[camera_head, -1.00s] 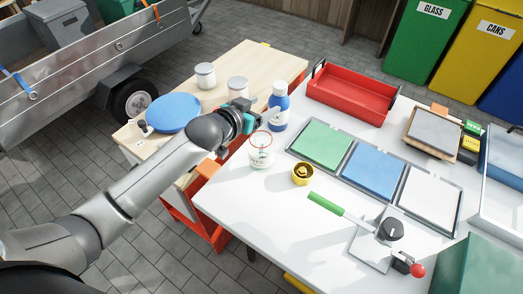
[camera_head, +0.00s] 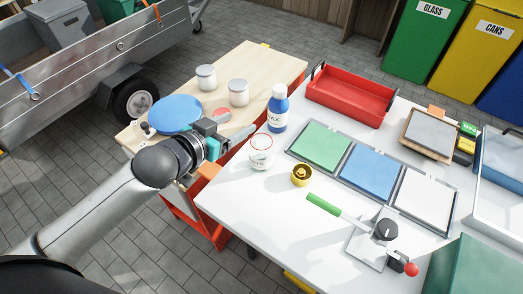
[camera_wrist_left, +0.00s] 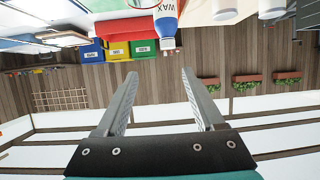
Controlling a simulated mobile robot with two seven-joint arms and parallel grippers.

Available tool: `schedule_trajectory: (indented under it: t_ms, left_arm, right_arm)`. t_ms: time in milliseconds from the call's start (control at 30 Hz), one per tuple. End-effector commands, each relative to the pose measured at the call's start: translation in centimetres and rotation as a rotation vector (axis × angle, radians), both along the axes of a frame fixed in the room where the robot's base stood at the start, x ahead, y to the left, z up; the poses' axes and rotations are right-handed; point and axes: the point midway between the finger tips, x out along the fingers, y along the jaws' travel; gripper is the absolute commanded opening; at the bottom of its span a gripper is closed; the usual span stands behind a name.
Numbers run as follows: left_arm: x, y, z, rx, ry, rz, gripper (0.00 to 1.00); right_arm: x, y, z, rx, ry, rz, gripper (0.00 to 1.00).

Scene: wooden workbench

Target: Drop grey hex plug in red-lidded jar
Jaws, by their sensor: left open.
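A clear jar with a red rim (camera_head: 261,153) stands on the white table near its left edge. A flat reddish disc (camera_head: 221,115), perhaps its lid, lies on the wooden bench. My left gripper (camera_head: 236,138) is just left of the jar and apart from it. In the left wrist view its fingers (camera_wrist_left: 160,78) are spread with nothing between them. A red curved edge (camera_wrist_left: 142,3) shows at the top of that view. I cannot make out the grey hex plug; the jar's contents are too small to tell. My right gripper is not in view.
A blue wax bottle (camera_head: 277,108) stands behind the jar. Two lidded jars (camera_head: 206,78) and a blue disc (camera_head: 174,114) are on the bench. Coloured mats (camera_head: 320,145) and a red tray (camera_head: 350,95) lie to the right.

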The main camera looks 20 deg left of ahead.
Motion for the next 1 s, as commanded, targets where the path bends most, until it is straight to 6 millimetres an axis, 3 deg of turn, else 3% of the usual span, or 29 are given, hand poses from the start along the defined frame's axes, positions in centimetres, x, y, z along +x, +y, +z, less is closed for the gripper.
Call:
schedule_trajectory:
  t_ms: [300,867,1000]
  left_arm:
    - [-2.6,0.8,1.2,0.0,0.0,0.0,0.7]
    - [-2.9,0.9,1.3,0.0,-0.001,0.0,0.7]
    - [-3.5,0.8,0.5,0.012,0.031,0.017,0.7]
  right_arm:
    - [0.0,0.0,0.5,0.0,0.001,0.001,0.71]
    - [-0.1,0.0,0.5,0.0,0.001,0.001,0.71]
    - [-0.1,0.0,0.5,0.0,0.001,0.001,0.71]
